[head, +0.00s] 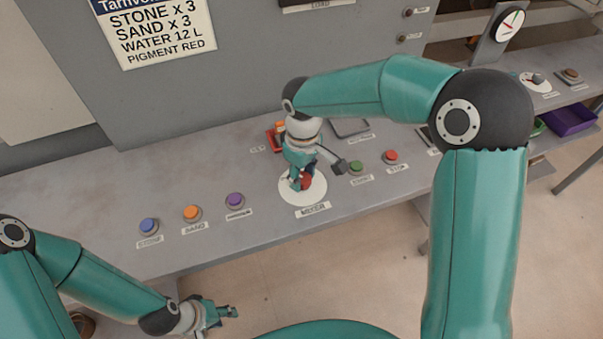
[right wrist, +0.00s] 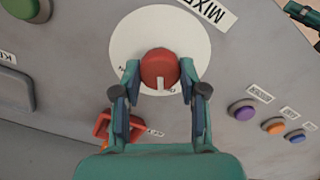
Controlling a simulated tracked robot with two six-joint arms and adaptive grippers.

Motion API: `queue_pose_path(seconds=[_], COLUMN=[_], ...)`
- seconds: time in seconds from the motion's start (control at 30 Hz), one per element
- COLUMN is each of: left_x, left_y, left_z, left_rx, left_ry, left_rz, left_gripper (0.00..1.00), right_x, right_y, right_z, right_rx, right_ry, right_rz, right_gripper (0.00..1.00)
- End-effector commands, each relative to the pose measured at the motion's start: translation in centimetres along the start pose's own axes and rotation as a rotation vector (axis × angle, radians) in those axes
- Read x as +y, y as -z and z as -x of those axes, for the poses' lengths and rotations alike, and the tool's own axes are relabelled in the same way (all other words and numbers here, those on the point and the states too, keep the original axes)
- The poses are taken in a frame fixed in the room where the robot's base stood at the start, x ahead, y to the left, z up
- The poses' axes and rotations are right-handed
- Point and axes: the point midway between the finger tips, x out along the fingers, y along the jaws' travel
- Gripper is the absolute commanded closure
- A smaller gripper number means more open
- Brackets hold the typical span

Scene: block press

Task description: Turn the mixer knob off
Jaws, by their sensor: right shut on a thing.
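The mixer knob (right wrist: 160,67) is a red round knob with a white pointer mark, on a white dial disc (right wrist: 135,35) labelled as the mixer. In the head view the knob (head: 306,181) is partly hidden by my right gripper (head: 301,183), which reaches down onto it. In the right wrist view the two fingers of my right gripper (right wrist: 160,75) are on either side of the knob and shut on it. The pointer mark faces toward the gripper's palm. My left gripper (head: 228,313) is low at the left, in front of the panel and away from the dial; its finger gap is unclear.
Blue (head: 149,226), orange (head: 192,213) and purple (head: 235,200) buttons sit left of the dial. Green (head: 356,167) and red (head: 391,156) buttons sit to its right. A red key holder (right wrist: 106,127) is close behind my right gripper. An order sign (head: 158,32) hangs above.

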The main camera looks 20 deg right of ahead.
Motion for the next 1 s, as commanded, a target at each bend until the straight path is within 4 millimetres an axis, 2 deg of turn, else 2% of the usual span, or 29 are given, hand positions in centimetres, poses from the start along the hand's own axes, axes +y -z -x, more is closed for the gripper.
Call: queue_pose_path(seconds=[0.4,0.97,1.0], left_x=[0.11,0.12,0.12], left_y=[0.0,0.0,0.0], left_z=[0.3,0.32,0.32], left_rx=[0.0,0.0,0.0], left_ry=[0.0,0.0,0.0], left_rz=[0.0,0.0,0.0], left_gripper=[0.6,0.6,0.6], right_x=[0.13,0.15,0.16], right_y=[0.18,0.2,0.2], right_z=[0.23,0.24,0.23], right_rx=[0.007,0.008,0.008], right_ry=[-0.004,-0.006,-0.006], right_rz=[0.216,0.248,0.248], right_gripper=[0.93,0.93,0.51])
